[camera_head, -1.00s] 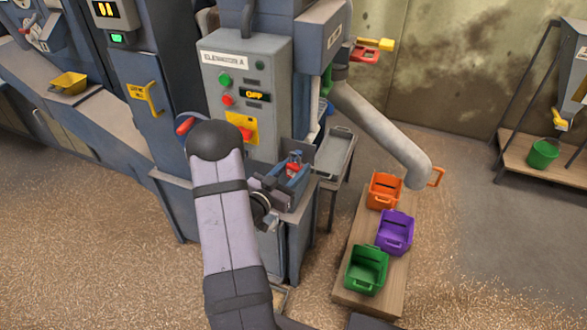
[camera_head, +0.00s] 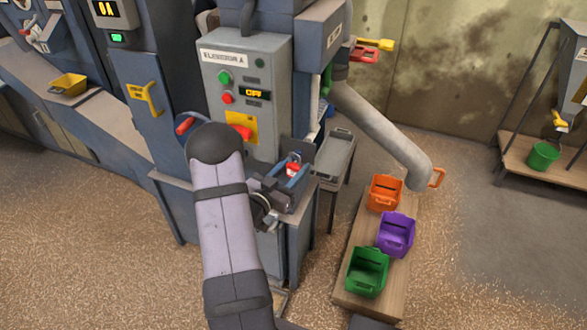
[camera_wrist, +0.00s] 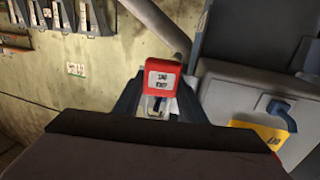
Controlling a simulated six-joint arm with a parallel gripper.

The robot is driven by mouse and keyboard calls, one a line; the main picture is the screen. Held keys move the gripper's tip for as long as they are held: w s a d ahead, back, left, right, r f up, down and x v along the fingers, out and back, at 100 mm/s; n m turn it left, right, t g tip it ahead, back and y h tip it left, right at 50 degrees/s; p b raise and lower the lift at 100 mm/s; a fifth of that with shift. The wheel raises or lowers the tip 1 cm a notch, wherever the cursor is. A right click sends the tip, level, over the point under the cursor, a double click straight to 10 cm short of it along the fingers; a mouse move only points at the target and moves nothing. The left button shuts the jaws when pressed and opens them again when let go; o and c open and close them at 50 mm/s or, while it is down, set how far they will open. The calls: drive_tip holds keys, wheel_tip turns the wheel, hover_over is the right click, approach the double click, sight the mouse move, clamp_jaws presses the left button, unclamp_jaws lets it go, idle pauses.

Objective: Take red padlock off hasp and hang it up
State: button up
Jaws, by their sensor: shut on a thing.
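The red padlock (camera_head: 292,170) is held between the fingers of my gripper (camera_head: 289,178), in front of the machine and right of the control cabinet. In the wrist view the padlock (camera_wrist: 160,67) sits upright between the two dark fingers, with a white label facing the camera. My gripper (camera_wrist: 158,105) is shut on it. The cabinet carries a yellow plate (camera_head: 251,121) with a red handle (camera_head: 241,132). The wrist view shows a yellow plate (camera_wrist: 262,135) at right, with a dark blue part beside it. I cannot make out the hasp clearly.
The grey control cabinet (camera_head: 270,77) stands close left of the gripper. A grey tray stand (camera_head: 336,155) is just right of it. A sloping chute pipe (camera_head: 380,130) runs above orange (camera_head: 385,193), purple (camera_head: 396,234) and green (camera_head: 366,272) buckets.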

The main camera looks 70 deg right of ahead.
drive_tip(key=shift+s+f, duration=0.2)
drive_tip(key=shift+f, duration=0.45)
drive_tip(key=o, duration=1.2)
drive_tip(key=shift+a, duration=0.1)
drive_tip(key=shift+w, duration=0.1)
drive_tip(key=shift+w+a+f, duration=0.15)
drive_tip(key=shift+w+f, duration=0.1)
drive_tip(key=shift+f, duration=0.1)
drive_tip(key=shift+s+a+b, duration=0.15)
drive_tip(key=shift+a+b, duration=0.2)
drive_tip(key=shift+a, duration=4.05)
